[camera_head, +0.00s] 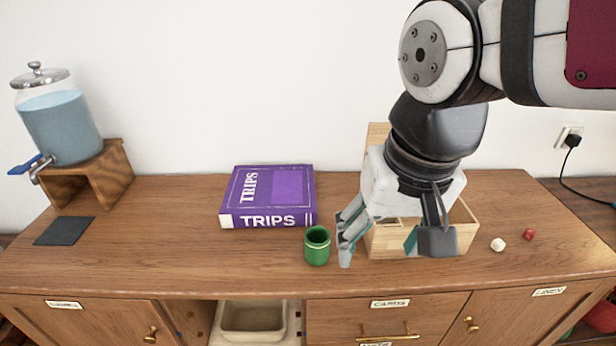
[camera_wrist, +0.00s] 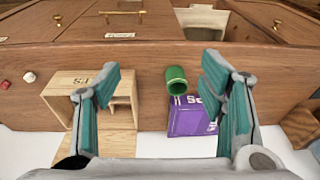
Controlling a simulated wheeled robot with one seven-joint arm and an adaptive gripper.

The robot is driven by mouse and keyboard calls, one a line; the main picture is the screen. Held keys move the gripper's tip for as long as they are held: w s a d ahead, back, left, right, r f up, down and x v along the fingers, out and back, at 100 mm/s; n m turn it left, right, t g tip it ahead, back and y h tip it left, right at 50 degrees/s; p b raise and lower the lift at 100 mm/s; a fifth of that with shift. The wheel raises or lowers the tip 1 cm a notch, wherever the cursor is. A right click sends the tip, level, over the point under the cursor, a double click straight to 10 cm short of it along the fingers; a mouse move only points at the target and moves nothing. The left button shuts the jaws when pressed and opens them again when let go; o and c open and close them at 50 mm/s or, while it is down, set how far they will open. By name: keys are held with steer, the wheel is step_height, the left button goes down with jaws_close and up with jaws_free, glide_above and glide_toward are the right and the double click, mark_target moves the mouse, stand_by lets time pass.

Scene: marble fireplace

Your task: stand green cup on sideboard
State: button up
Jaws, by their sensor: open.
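The green cup (camera_head: 317,249) stands upright on the sideboard (camera_head: 190,255), in front of the purple book, with its open mouth up. My gripper (camera_head: 380,252) is open and empty, to the right of the cup and in front of the wooden box, apart from the cup. In the wrist view the cup (camera_wrist: 178,82) shows beyond the fingertips, in the gap between the fingers and nearer the right one. Nothing is held.
A purple book (camera_head: 268,195) lies behind the cup. A wooden box (camera_head: 462,228) stands behind my gripper, partly hidden. White and red dice (camera_head: 498,244) lie at the right. A drink dispenser (camera_head: 62,125) and a dark mat (camera_head: 64,231) are at the left; the left front is clear.

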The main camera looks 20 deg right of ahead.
steer(key=shift+s+a+f+n+t, duration=0.1)
steer(key=shift+s+n+t, duration=0.05)
steer(key=shift+s+n, duration=0.85)
steer(key=shift+s+a+f+n+t, duration=0.15)
steer(key=shift+s+n, duration=0.55)
steer(key=shift+s, duration=0.5)
steer(key=shift+d, duration=0.1)
